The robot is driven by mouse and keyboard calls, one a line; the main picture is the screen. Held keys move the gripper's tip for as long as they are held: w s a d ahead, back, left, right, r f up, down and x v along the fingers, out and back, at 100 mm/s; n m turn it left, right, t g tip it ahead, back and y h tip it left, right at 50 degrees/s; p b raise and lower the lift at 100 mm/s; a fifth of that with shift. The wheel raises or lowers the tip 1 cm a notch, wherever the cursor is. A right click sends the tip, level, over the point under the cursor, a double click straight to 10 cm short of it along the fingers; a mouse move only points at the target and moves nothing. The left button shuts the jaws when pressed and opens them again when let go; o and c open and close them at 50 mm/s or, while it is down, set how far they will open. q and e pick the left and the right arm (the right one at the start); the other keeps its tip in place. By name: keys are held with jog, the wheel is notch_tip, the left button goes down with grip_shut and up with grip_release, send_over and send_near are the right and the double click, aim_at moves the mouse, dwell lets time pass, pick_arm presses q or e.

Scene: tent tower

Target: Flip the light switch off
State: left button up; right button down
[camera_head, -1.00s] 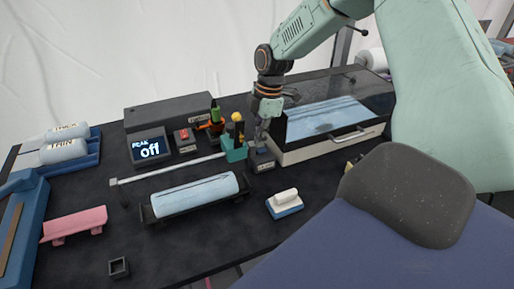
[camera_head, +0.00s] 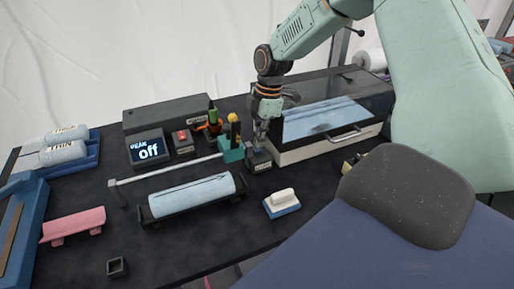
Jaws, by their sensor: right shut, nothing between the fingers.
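A small dark switch box (camera_head: 259,165) with a light label on its front stands on the black table, left of the glass-topped case. My right gripper (camera_head: 260,143) points down at the top of this box, with its fingers shut and empty. The fingertips are at or just above the box top; I cannot tell whether they touch it. The gripper hides the lever, so its position cannot be seen. A second small box with a red button (camera_head: 183,142) stands beside the display. My left gripper is not in view.
A glass-topped case (camera_head: 330,118) stands right of the gripper. A teal holder (camera_head: 231,151) with tools is close on its left. A light blue roll in a black cradle (camera_head: 150,213), a white and blue block (camera_head: 282,203) and a pink piece (camera_head: 74,224) lie nearer.

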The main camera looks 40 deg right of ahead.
jog(key=shift+w+f, duration=0.3)
jog(key=shift+s+f, duration=0.1)
jog(key=shift+s, duration=0.2)
jog(key=shift+a, duration=0.1)
